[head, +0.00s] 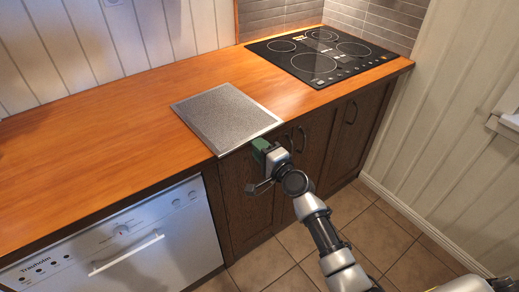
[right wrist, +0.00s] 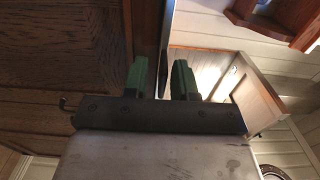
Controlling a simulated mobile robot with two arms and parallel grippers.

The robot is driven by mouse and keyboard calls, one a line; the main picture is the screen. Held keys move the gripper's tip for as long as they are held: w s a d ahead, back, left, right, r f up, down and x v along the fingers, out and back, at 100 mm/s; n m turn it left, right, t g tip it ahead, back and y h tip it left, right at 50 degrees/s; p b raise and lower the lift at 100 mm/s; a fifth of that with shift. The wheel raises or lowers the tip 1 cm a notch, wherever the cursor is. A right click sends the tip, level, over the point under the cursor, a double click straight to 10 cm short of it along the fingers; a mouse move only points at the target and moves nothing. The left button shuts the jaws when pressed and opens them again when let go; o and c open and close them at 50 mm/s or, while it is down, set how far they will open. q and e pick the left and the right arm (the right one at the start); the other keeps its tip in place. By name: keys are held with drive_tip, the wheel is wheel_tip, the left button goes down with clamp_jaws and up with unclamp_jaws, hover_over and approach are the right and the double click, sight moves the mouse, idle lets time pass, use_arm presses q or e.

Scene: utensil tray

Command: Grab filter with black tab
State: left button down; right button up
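The filter is a flat grey mesh panel (head: 226,117) with a pale metal rim, lying on the wooden counter in the head view. Its front edge lies along the counter's front edge. My right gripper (head: 261,150) is at that front edge, near the filter's front right corner. In the right wrist view its two green fingers (right wrist: 160,80) are apart. A thin black piece, apparently the tab (right wrist: 163,73), shows between them with space on both sides. The tab is hidden in the head view. My left gripper is not in view.
A black cooktop (head: 322,54) is set in the wooden counter (head: 95,120) at the back right. Dark cabinet doors (head: 245,190) stand below, close to my right gripper. A white dishwasher (head: 125,245) is at the lower left. The counter left of the filter is clear.

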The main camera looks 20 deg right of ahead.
clamp_jaws()
drive_tip(key=shift+f, duration=0.1)
idle(0.3)
drive_tip(key=s+d+r+p, duration=0.2)
drive_tip(key=s+r+p, duration=0.2)
drive_tip(key=s, duration=0.2)
drive_tip(key=s+d+r+p, duration=0.3)
drive_tip(key=s, duration=0.4)
drive_tip(key=shift+r+p, duration=0.4)
